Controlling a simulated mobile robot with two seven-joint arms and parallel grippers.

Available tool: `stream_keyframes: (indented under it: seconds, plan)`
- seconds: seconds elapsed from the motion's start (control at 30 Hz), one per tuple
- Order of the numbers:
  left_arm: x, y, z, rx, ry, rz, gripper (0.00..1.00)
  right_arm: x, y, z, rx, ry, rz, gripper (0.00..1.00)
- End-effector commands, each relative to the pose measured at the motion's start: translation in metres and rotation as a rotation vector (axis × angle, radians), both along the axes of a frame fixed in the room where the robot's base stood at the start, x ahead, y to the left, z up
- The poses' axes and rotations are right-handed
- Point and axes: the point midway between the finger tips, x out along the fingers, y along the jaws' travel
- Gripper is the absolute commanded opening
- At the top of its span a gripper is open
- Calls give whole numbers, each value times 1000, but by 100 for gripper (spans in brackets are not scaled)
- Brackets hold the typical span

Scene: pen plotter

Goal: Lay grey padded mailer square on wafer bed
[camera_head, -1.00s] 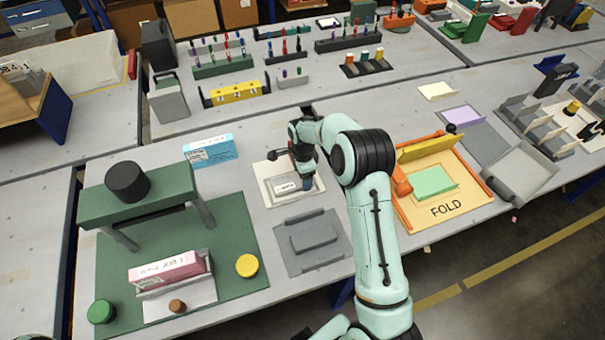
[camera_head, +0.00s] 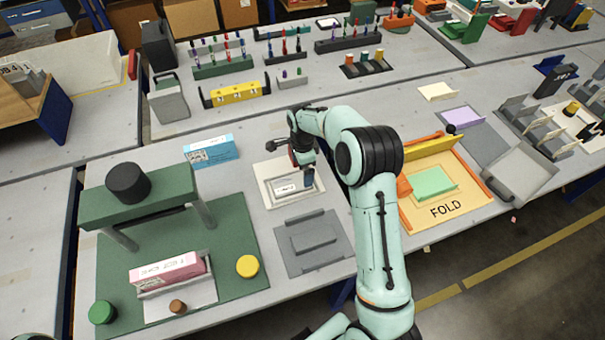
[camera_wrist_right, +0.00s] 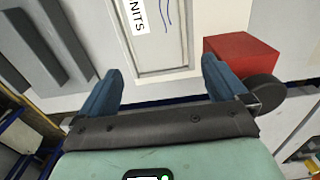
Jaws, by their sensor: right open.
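A pale grey flat piece (camera_head: 287,192) with a white label lies on a white base (camera_head: 268,200) at mid-table in the head view. It seems to be the mailer on the bed, but I cannot tell for certain. In the right wrist view the flat piece (camera_wrist_right: 165,52) shows part of its label, ending in "NITS", and a blue squiggle. It looks roughly aligned with the base edges. My right gripper (camera_head: 307,180) is above its right part. In the wrist view its blue fingers (camera_wrist_right: 160,78) are wide apart with nothing between them. My left gripper is not in view.
A grey plate with a raised block (camera_head: 313,237) lies in front of the base. A red block (camera_wrist_right: 240,60) is close beside my right finger. A green press (camera_head: 138,205) stands left, a yellow FOLD tray (camera_head: 450,208) right. A blue-white box (camera_head: 210,151) is behind.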

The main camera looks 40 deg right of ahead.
Motion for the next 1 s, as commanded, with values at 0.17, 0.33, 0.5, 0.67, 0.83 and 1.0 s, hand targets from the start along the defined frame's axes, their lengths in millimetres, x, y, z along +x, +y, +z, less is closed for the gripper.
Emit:
stream_keyframes:
  seconds: [0.17, 0.33, 0.5, 0.67, 0.83, 1.0]
  plan:
    - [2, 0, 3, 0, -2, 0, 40, 1, 0, 42, -2, -5, 0, 99]
    - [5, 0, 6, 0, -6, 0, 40, 1, 0, 69, -1, -2, 1, 99]
    - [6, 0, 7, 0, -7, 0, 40, 0, 0, 81, 0, -1, 0, 99]
    - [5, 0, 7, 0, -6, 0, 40, 0, 0, 82, 0, 0, 0, 99]
    - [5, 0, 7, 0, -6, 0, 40, 0, 0, 81, 0, 0, 0, 99]
    - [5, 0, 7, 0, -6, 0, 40, 0, 0, 81, 0, 0, 0, 99]
